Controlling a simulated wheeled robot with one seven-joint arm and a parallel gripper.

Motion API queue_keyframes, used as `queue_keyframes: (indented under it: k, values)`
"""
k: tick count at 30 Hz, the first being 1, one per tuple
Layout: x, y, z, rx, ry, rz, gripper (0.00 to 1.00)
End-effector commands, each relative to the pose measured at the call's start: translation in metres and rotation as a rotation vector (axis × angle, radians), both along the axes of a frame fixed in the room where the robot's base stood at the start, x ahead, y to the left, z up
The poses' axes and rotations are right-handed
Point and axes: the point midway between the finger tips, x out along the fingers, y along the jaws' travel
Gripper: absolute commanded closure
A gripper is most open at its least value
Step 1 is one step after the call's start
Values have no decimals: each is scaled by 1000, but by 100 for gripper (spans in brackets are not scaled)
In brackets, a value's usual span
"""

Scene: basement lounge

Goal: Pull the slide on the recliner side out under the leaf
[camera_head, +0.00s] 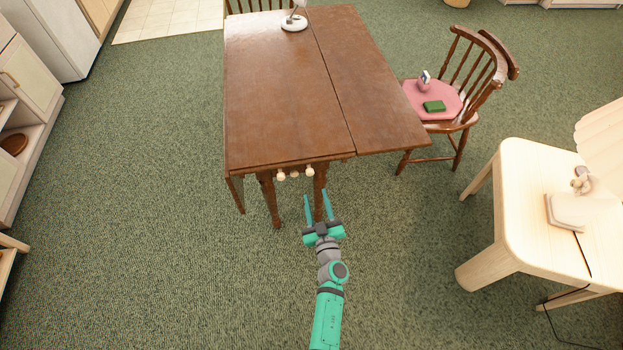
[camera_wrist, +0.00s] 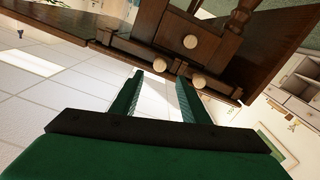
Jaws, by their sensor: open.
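The brown drop-leaf table (camera_head: 275,90) has its right leaf (camera_head: 370,75) level with the top. A left slide knob (camera_head: 281,176), a middle knob (camera_head: 294,174) and a right slide knob (camera_head: 309,172) show on its near end. The wrist view looks upside down: the right slide knob (camera_wrist: 137,64) is at its left, the left slide knob (camera_wrist: 199,79) at its right, and the middle knob (camera_wrist: 190,41) on the drawer front. My gripper (camera_head: 318,197) is open and empty, in front of the near end. Its fingers (camera_wrist: 162,92) point toward the knobs, apart from them.
A wooden chair (camera_head: 465,120) with a pink seat, bearing small items, stands right of the table. Light-wood furniture (camera_head: 515,190) stands nearer at right; I see no clear recliner. A white-based object (camera_head: 294,23) is on the tabletop. Green carpet (camera_head: 150,200) is clear at left.

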Motion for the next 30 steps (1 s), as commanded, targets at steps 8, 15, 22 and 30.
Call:
queue_keyframes:
  k: [8, 15, 22, 30]
  values:
    - [48, 12, 1, 1, -1, -1, 59]
    - [76, 21, 0, 2, 1, 0, 59]
    - [85, 23, 0, 1, 1, 0, 59]
    - [85, 23, 0, 1, 0, 0, 68]
